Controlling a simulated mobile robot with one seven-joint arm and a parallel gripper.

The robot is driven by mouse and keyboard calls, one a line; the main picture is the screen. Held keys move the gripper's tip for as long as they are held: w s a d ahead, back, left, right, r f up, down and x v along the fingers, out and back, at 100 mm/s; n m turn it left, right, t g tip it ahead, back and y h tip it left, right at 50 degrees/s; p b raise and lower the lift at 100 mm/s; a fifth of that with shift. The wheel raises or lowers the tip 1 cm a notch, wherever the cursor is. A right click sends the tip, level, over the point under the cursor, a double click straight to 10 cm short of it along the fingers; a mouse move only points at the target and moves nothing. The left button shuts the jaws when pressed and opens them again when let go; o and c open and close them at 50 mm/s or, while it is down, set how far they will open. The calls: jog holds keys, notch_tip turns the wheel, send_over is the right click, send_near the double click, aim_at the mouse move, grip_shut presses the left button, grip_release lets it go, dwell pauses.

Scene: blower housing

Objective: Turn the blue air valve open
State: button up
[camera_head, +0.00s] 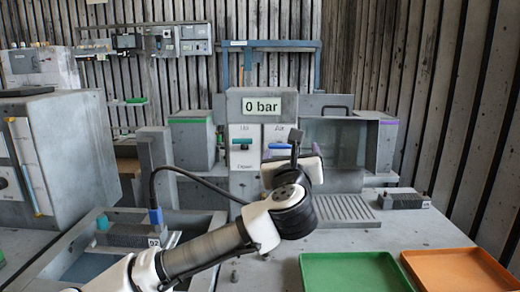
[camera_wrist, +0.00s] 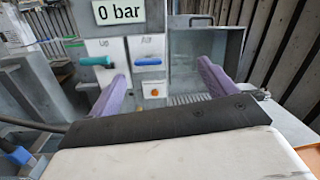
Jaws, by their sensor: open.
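The blue air valve (camera_wrist: 148,62) is a horizontal blue handle on a white panel labelled "Air", right of a teal handle (camera_wrist: 97,61). In the head view the blue valve (camera_head: 279,146) shows only partly, behind my arm's end. My gripper (camera_wrist: 160,72) is open and empty, its two purple fingers spread wide apart and pointing at the panels. In the wrist view the blue handle lies between the fingers, apparently beyond their tips; I see no contact. The display (camera_head: 262,106) above the valves reads "0 bar".
A small orange knob (camera_wrist: 155,91) sits below the blue handle. A green tray (camera_head: 352,271) and an orange tray (camera_head: 458,270) lie on the front right bench. A black cable with a blue plug (camera_head: 155,215) runs left of my arm. A grey cabinet (camera_head: 75,150) stands at left.

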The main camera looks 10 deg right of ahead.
aim_at(280, 147)
jog(key=w+f+p, duration=0.1)
jog(key=w, duration=0.3)
jog(key=w+d+f+y+p, duration=0.1)
jog(key=w, duration=0.4)
jog(key=w+d+f+m+y+p, duration=0.1)
jog(key=w+p, duration=0.1)
jog(key=w, duration=0.3)
jog(key=shift+w+d+f, duration=0.15)
jog(key=shift+w+d, duration=0.05)
jog(key=shift+w, duration=0.05)
jog(key=shift+c, duration=0.3)
jog(key=c, duration=0.9)
